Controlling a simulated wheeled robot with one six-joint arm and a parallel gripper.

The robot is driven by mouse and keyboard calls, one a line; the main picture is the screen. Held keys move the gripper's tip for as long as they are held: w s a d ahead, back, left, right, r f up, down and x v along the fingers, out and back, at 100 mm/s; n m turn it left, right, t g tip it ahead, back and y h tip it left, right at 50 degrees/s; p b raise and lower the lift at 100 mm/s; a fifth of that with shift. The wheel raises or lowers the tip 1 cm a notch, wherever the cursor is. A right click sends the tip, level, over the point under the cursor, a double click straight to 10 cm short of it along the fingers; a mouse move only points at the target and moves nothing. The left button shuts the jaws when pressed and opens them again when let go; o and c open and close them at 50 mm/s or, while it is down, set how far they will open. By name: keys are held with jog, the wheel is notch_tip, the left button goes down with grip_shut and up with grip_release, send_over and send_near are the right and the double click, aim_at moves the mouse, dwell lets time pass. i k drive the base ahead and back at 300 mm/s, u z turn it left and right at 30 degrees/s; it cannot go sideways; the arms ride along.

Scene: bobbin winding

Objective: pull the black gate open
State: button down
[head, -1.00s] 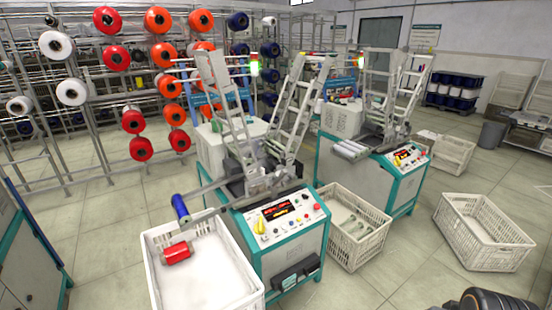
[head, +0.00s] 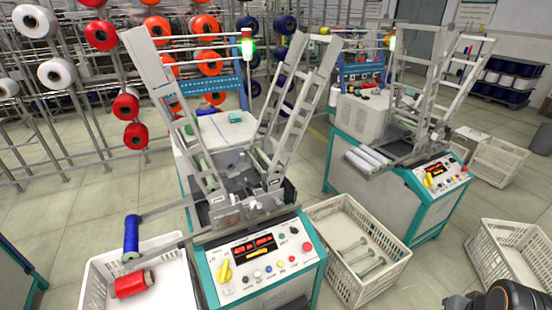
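The near winding machine (head: 262,275) is a white and teal cabinet with a control panel on its front. Its winding head (head: 235,205) sits on top between two slanted grey ladder-like frames. A dark panel (head: 291,194) shows at the right side of this head; it may be the black gate, but I cannot tell for sure, nor whether it is open or shut. My gripper is not in view. A black rounded part at the bottom right looks like a piece of my own arm.
A white bin (head: 180,275) with a red bobbin (head: 133,284) stands left of the machine, below a blue bobbin (head: 131,237) on rails. A crate (head: 352,262) holding green empty bobbins stands right. A second machine (head: 385,185) is behind.

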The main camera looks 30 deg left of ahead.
aim_at(263, 184)
jog(key=i, duration=0.7)
jog(key=u, duration=2.25)
jog(key=i, duration=0.5)
jog(key=u, duration=0.05)
